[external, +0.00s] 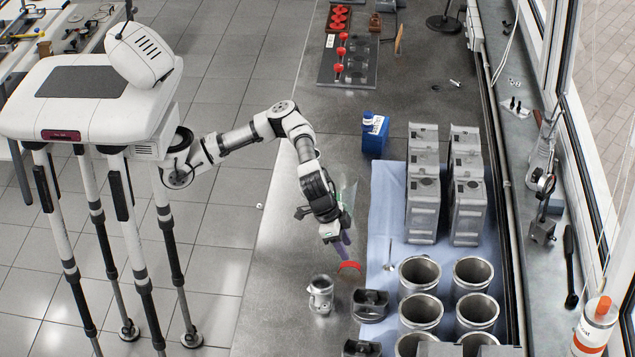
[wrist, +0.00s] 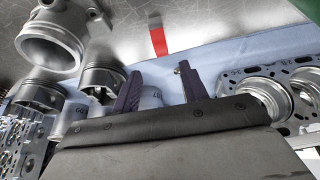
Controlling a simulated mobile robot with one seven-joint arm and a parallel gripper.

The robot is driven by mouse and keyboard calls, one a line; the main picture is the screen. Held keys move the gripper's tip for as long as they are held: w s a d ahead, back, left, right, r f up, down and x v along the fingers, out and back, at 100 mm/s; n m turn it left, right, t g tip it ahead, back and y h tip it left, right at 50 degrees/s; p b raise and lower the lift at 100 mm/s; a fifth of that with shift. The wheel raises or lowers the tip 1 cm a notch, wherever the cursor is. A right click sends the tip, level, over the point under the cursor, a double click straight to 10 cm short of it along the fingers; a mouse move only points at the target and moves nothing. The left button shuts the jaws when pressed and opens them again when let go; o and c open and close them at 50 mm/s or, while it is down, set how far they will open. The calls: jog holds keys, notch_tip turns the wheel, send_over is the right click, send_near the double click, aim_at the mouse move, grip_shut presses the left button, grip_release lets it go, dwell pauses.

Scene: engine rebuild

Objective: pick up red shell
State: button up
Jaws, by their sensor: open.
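The red shell (external: 349,267) is a small curved red piece near the edge of the blue cloth, on the grey bench top. In the wrist view it shows as a red strip (wrist: 158,40) beyond the fingertips, roughly centred between them and apart from them. My gripper (external: 343,246) is just above and behind the shell in the external view, pointing down. Its two dark purple fingers (wrist: 158,82) are spread with nothing between them. The exact height gap to the shell cannot be told.
Several cylinder liners (external: 420,273) and engine blocks (external: 423,195) stand on the blue cloth (external: 383,215). A blue bottle (external: 374,138) stands behind. The bench left of the gripper is clear.

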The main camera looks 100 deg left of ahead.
aim_at(355, 265)
jog(key=shift+a+p+x, duration=0.2)
jog(key=shift+p+x, duration=0.8)
jog(key=shift+x, duration=2.5)
jog(key=shift+w, duration=0.15)
grip_shut()
jog(key=shift+r, duration=0.15)
